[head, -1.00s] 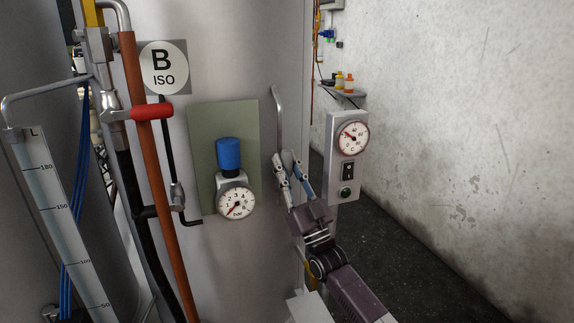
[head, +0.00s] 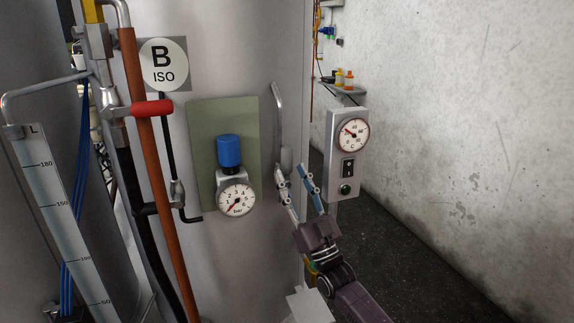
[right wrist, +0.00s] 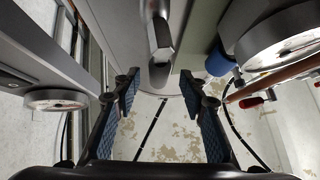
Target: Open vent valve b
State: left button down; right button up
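A grey metal lever (head: 278,115) stands upright on the pale tank, right of the green plate. I cannot tell if it is the vent valve b handle; no vent label is readable. My right gripper (head: 293,178) is open and empty, just below and right of the lever's lower end. In the right wrist view the lever (right wrist: 160,38) lies ahead of the open fingers (right wrist: 160,92), roughly centred and apart from them. A red valve handle (head: 152,110) sits by the orange pipe below the "B ISO" sign (head: 163,64). My left gripper is not in view.
A blue knob (head: 229,152) and bar gauge (head: 236,200) are on the green plate (head: 205,140). A grey panel (head: 333,165) with gauge, black switch and green button stands close right of my gripper. A concrete wall (head: 460,110) is at right.

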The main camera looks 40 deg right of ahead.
jog(key=v, duration=0.7)
jog(key=shift+s+f, duration=0.1)
